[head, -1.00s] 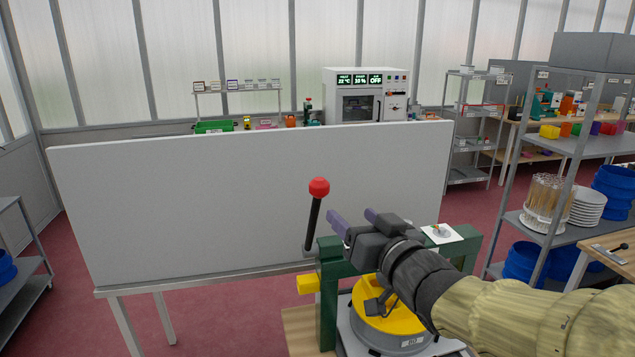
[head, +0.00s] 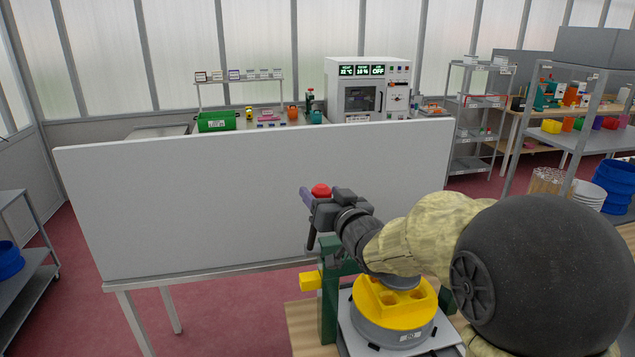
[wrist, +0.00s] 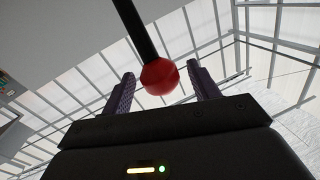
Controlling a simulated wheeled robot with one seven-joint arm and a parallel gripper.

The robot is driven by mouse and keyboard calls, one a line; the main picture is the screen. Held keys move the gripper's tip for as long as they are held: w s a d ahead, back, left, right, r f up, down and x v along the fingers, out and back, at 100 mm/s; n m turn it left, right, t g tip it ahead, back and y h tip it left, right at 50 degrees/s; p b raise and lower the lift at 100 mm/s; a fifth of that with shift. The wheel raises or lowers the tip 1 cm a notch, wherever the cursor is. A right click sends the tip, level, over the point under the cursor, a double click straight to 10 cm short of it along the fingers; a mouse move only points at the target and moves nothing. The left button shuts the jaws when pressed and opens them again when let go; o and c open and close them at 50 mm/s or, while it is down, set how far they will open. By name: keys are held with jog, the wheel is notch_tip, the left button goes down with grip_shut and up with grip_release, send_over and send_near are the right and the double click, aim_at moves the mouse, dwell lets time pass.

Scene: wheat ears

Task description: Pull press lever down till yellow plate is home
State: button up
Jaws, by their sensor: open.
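The press lever has a red ball knob (head: 320,190) on a black rod (head: 311,236), standing nearly upright beside the green press frame (head: 329,300). My gripper (head: 308,196) is at the knob, pointing left. In the wrist view the red knob (wrist: 160,77) lies between my two purple open fingers (wrist: 160,84), with the black rod (wrist: 136,28) running up from it. I cannot tell whether a finger touches it. The yellow plate (head: 397,302) with holes sits on a grey round base (head: 392,332) under my arm. Its seating is unclear.
A yellow block (head: 311,280) sticks out from the press frame's left side. A large pale panel (head: 190,215) on a table stands behind the press. Red floor is open at the left.

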jog(key=shift+p+x, duration=0.55)
jog(key=shift+x, duration=1.1)
grip_shut()
